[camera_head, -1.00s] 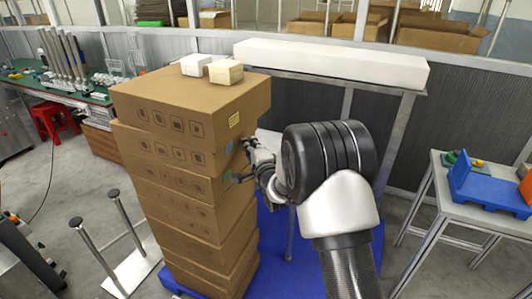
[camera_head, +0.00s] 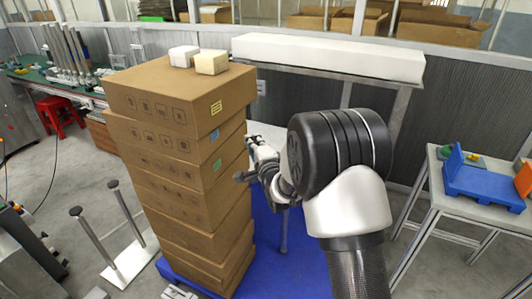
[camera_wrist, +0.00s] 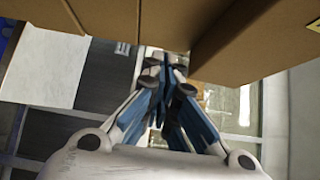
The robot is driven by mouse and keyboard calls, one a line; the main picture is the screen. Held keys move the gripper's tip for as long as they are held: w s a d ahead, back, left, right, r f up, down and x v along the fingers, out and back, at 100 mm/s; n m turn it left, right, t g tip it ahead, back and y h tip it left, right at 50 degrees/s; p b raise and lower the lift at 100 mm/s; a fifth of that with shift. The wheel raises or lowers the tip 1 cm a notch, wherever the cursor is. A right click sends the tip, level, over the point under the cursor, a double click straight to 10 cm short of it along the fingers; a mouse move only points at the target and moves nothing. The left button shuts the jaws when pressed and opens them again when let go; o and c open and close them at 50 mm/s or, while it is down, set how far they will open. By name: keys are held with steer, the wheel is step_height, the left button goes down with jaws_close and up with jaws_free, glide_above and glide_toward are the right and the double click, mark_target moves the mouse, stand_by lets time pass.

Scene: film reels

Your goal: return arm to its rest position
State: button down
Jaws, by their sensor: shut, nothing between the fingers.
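My gripper (camera_head: 250,160) is in the middle of the head view, just right of the stack of brown cardboard boxes (camera_head: 190,185). In the wrist view my gripper (camera_wrist: 165,65) shows its fingers drawn together with nothing between them. Brown box faces (camera_wrist: 230,35) fill the top of the wrist view, close to the fingertips. No film reel can be made out.
Two small pale boxes (camera_head: 211,61) sit on the stack, which stands on a blue pallet (camera_head: 262,265). A long white box (camera_head: 330,57) lies on a frame behind. A grey table (camera_head: 480,195) with a blue tray (camera_head: 485,183) stands right. Metal posts (camera_head: 100,235) stand left.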

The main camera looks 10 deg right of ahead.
steer(key=s+d+r+n+g+h, duration=0.1)
steer(key=s+d+r+n+g, duration=0.2)
steer(key=s, duration=0.6)
steer(key=s+r+n+g+h, duration=0.2)
steer(key=s+r+n+g, duration=0.15)
steer(key=s, duration=0.45)
steer(key=s+f+n+g, duration=0.2)
steer(key=s+n+g, duration=0.4)
steer(key=s, duration=2.5)
steer(key=n, duration=0.4)
steer(key=shift+d+f+g+p, duration=0.2)
steer(key=shift+d+g+p, duration=0.05)
steer(key=shift+g+p, duration=0.1)
